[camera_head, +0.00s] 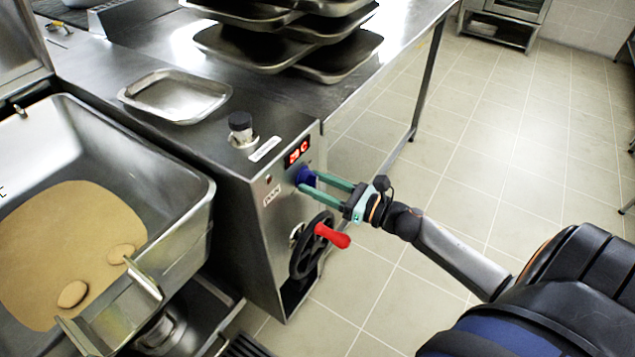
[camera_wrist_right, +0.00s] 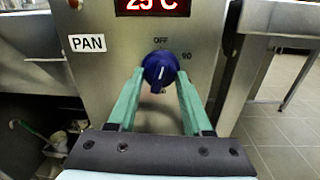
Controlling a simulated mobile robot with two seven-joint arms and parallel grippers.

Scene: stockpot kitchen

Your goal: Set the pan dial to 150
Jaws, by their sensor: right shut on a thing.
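The pan dial is a blue knob (camera_wrist_right: 160,70) on the steel front panel, between the "PAN" label (camera_wrist_right: 86,42) and a "90" mark, with "OFF" above it. Its white pointer line leans slightly right of straight up, between "OFF" and "90". My right gripper (camera_wrist_right: 158,82) has its green fingers on both sides of the knob and is shut on it. In the head view the knob (camera_head: 305,177) is partly hidden by the fingers. The red display (camera_head: 297,152) sits above the knob; in the wrist view it reads 25 °C. My left gripper is not in view.
A black handwheel (camera_head: 308,250) with a red handle (camera_head: 332,236) is just below the dial. A large pan (camera_head: 185,190) with brown liquid stands at the left. A shallow tray (camera_head: 175,95) and a black-topped knob (camera_head: 241,124) are on the counter. The tiled floor at right is clear.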

